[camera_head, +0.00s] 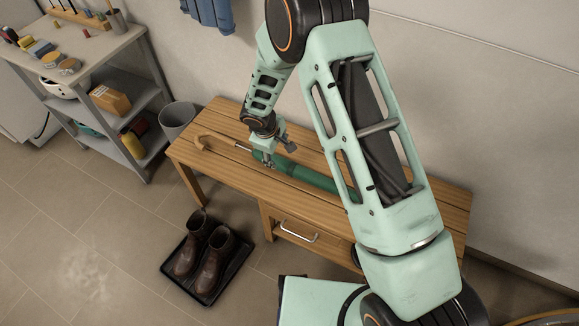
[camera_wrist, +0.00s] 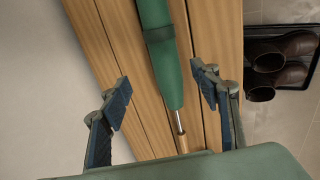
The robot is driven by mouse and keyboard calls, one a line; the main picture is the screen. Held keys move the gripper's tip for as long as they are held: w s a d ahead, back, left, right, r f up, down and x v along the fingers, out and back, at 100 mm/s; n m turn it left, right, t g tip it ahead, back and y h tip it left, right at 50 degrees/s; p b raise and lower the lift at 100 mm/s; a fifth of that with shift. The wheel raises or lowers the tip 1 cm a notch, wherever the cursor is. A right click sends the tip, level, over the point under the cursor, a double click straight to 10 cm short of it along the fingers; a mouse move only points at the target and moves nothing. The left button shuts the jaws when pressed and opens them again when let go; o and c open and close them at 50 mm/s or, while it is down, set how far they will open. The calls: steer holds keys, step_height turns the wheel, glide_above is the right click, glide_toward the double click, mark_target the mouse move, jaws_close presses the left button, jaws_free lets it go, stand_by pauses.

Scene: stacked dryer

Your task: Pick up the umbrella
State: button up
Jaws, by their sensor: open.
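A green folded umbrella (camera_head: 309,177) lies on a wooden bench, with a thin metal shaft and a curved wooden handle (camera_head: 207,142) at its left end. My arm hides part of its right end. In the wrist view the umbrella (camera_wrist: 163,62) runs down the middle, with a dark band around its canopy. My gripper (camera_head: 268,160) is over the umbrella near the handle end of the canopy. In the wrist view my gripper (camera_wrist: 162,95) is open, with one finger on each side of the umbrella, and neither finger visibly grips it.
The wooden bench (camera_head: 215,120) stands against the wall and has a drawer with a metal handle (camera_head: 300,232). Brown boots (camera_head: 205,251) stand on a black tray on the floor in front. A grey bin (camera_head: 177,120) and a shelf unit (camera_head: 135,110) stand at the left.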

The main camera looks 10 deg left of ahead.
mark_target(281, 162)
steer(key=x, duration=0.5)
steer(key=shift+f+b, duration=0.15)
steer(key=shift+b, duration=0.2)
steer(key=x, duration=0.5)
steer(key=shift+s+a+f+b, duration=0.15)
steer(key=shift+s+b, duration=0.05)
steer(key=shift+b, duration=0.2)
jaws_close()
